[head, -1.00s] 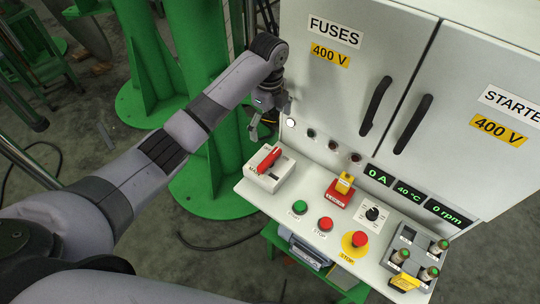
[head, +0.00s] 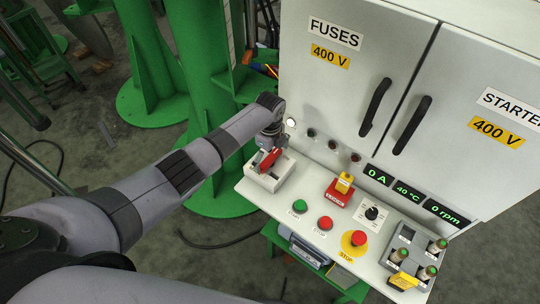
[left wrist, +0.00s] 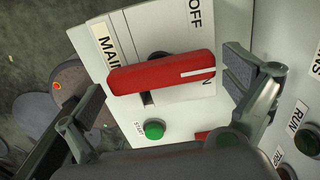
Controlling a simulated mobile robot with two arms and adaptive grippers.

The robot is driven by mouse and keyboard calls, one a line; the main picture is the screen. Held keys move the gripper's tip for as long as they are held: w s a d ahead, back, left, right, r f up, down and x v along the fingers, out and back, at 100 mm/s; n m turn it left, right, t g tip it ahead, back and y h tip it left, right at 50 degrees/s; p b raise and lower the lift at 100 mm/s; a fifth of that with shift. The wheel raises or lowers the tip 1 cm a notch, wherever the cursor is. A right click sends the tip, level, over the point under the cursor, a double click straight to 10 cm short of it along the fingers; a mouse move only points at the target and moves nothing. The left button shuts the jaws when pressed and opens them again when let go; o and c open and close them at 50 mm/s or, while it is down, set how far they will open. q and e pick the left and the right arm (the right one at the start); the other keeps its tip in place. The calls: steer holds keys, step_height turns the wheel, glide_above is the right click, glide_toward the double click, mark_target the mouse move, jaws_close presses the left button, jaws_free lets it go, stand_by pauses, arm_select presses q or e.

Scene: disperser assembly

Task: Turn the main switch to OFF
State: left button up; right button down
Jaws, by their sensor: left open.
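The main switch is a red bar handle (left wrist: 160,73) on a white box (head: 270,182) at the left end of the control panel. In the left wrist view the handle lies nearly level, its white-striped end to the right. That end partly covers a label of which an "N" shows, and the "OFF" label (left wrist: 195,12) is clear above it. My left gripper (left wrist: 165,88) is open, with one finger on each side of the handle, past its ends; contact is not visible. In the head view my left gripper (head: 267,152) is over the switch and partly hides it. My right gripper is not seen.
Right of the switch on the panel are a green button (head: 299,208), a red stop button (head: 325,224), a yellow-and-red switch (head: 343,185), a black knob (head: 371,213) and an emergency stop (head: 359,239). The cabinet front (head: 330,95) rises behind.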

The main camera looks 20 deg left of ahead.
arm_select(q)
steer(key=shift+c, duration=0.6)
steer(key=c, duration=0.7)
steer(key=shift+c, duration=0.2)
steer(key=shift+r+n, duration=0.1)
steer(key=shift+n, duration=0.2)
steer(key=n+p, duration=0.2)
steer(key=n, duration=0.1)
steer(key=shift+n, duration=0.4)
steer(key=n+p, duration=0.1)
steer(key=n, duration=0.3)
steer(key=shift+n, duration=0.3)
steer(key=n+p, duration=0.1)
steer(key=n, duration=0.3)
steer(key=shift+n+p, duration=0.65)
steer(key=shift+n, duration=1.85)
